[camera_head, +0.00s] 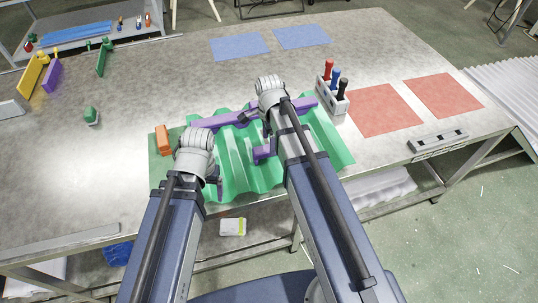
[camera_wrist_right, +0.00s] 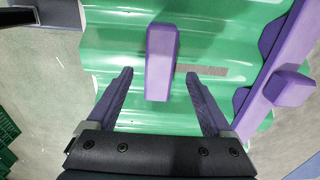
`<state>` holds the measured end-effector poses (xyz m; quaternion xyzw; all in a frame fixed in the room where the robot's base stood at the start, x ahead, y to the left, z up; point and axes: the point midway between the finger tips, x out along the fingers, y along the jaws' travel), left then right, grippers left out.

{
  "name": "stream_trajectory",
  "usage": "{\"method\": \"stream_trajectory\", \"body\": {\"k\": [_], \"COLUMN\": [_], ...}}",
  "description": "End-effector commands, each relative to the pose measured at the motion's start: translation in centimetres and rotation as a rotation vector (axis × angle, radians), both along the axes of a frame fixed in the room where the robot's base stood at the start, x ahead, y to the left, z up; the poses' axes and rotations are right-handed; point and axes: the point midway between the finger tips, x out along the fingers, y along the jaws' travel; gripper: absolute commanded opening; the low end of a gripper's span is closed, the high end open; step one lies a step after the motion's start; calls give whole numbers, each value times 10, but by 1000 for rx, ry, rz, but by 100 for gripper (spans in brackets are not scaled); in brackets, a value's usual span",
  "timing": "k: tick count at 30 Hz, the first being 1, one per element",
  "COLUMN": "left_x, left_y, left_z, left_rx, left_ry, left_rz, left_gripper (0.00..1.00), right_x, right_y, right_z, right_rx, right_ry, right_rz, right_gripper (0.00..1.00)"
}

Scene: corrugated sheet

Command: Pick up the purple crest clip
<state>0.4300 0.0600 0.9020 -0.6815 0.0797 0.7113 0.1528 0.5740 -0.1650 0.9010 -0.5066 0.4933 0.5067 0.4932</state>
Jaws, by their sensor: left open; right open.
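The purple crest clip (camera_wrist_right: 161,62) is a short purple block on the green corrugated sheet (camera_wrist_right: 110,40). In the head view the clip (camera_head: 262,153) lies on the sheet (camera_head: 235,160), partly hidden by my right arm. My right gripper (camera_wrist_right: 160,75) is open, with one finger on each side of the clip's near end and a visible gap to both. In the head view its fingers are largely hidden by its own arm. My left gripper (camera_head: 217,185) is open and empty over the sheet's left part, away from the clip.
A long purple bar (camera_head: 215,122) crosses the sheet's far side and is close to my right gripper. A rack with several screwdrivers (camera_head: 331,101) stands to the right. Red mats (camera_head: 384,110) lie farther right.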

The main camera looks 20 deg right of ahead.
Motion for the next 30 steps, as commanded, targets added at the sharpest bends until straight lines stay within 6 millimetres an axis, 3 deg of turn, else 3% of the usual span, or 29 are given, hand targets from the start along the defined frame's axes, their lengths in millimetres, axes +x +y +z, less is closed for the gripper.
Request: {"method": "stream_trajectory", "body": {"k": [1,4,14,30], "left_x": [0,0,0,0], "left_y": [0,0,0,0], "left_z": [-14,-24,-25,-25], "left_rx": [0,0,0,0], "left_ry": [0,0,0,0], "left_rz": [0,0,0,0], "left_gripper": [84,84,84,84], "right_x": [-2,-1,-1,-1], "right_y": [1,0,0,0], "right_z": [-14,-24,-25,-25], "right_rx": [0,0,0,0], "right_ry": [0,0,0,0], "right_rz": [0,0,-1,-1], "right_gripper": [85,85,84,23]}}
